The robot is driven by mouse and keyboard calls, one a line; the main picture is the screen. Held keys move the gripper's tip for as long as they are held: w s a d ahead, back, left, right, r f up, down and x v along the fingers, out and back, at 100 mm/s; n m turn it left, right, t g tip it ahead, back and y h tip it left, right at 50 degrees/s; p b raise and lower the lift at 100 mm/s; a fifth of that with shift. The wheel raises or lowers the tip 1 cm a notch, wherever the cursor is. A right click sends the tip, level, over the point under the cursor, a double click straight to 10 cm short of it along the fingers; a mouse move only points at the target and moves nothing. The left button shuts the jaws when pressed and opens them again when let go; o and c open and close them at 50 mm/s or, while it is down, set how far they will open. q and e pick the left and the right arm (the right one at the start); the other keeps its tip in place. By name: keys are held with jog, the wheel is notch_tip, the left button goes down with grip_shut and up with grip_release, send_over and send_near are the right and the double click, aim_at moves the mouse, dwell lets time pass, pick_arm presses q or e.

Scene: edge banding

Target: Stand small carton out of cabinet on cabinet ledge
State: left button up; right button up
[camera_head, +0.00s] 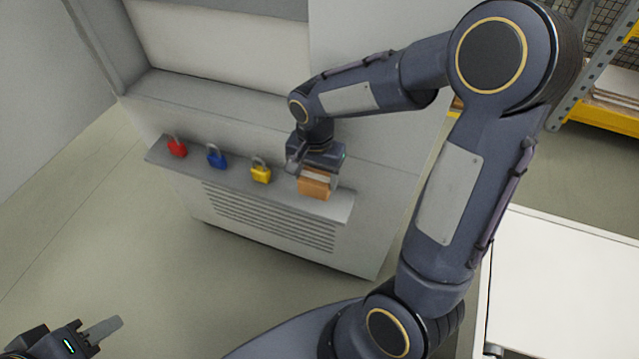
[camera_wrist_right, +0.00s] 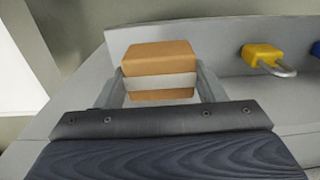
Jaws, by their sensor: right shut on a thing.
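The small carton (camera_head: 314,187) is an orange-brown box with a pale band around it, at the right end of the cabinet ledge (camera_head: 335,206). My right gripper (camera_head: 316,174) is shut on it from above. In the right wrist view the carton (camera_wrist_right: 160,70) sits between the two fingers, which press on its sides at the band. I cannot tell for sure whether its underside touches the ledge. The grey cabinet (camera_head: 375,190) stands behind, with an open recess above. My left gripper (camera_head: 104,330) is at the bottom left, far from the ledge; its finger opening is not clear.
A red padlock (camera_head: 177,148), a blue padlock (camera_head: 217,158) and a yellow padlock (camera_head: 261,173) stand along the ledge to the left of the carton. A white tabletop (camera_head: 565,290) is at the right. A shelf rack (camera_head: 610,110) stands behind it.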

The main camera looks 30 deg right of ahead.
aim_at(321, 185)
jog(key=shift+w+d+f, duration=0.25)
jog(key=shift+d+f, duration=0.3)
jog(key=shift+f, duration=0.15)
jog(key=shift+w+d+f+b, duration=0.1)
jog(key=shift+d+f+b, duration=0.05)
jog(key=shift+f, duration=0.85)
jog(key=shift+w+d+f+b, duration=0.1)
jog(key=shift+d+f+b, duration=0.05)
jog(key=shift+f, duration=0.8)
jog(key=shift+f, duration=0.1)
jog(key=shift+f, duration=0.15)
jog(key=o, duration=1)
